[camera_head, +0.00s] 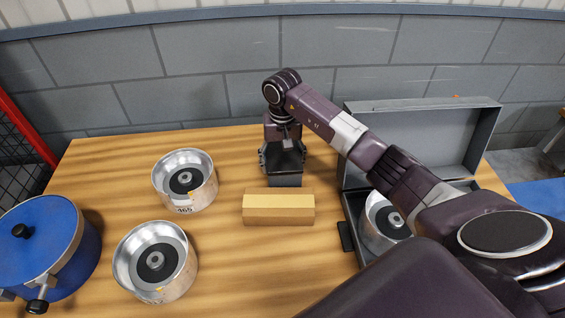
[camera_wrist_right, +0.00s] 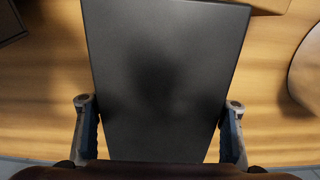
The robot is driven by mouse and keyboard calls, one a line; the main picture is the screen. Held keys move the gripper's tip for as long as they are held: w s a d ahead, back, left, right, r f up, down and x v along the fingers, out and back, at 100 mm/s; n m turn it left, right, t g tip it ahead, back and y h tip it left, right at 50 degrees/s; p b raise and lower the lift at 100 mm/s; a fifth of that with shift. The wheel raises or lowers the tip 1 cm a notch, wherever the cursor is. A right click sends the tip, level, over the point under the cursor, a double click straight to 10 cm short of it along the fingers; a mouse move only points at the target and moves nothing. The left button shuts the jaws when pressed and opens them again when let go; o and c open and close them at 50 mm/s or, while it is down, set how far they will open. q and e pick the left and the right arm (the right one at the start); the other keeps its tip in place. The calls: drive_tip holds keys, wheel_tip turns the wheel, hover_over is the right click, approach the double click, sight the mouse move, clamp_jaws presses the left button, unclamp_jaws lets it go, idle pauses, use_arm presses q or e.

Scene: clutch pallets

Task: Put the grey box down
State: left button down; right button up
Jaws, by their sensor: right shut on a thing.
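The dark grey box (camera_head: 285,181) is at the back middle of the wooden table in the head view, behind a wooden block. My right gripper (camera_head: 283,158) reaches down over it from above. In the right wrist view the box's flat top (camera_wrist_right: 165,75) fills the middle, with one finger of my right gripper (camera_wrist_right: 160,120) on each side, shut on it. I cannot tell whether the box touches the table. My left gripper is not in view.
The wooden block (camera_head: 278,207) lies just in front of the box. Two metal clutch drums (camera_head: 185,181) (camera_head: 155,262) and a blue pot (camera_head: 40,245) stand to the left. An open grey case (camera_head: 425,140) with another drum (camera_head: 384,222) stands right. Bare table lies between the drums and the block.

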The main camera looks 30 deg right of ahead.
drive_tip(key=shift+f, duration=0.1)
drive_tip(key=o, duration=1.6)
drive_tip(key=shift+c, duration=0.2)
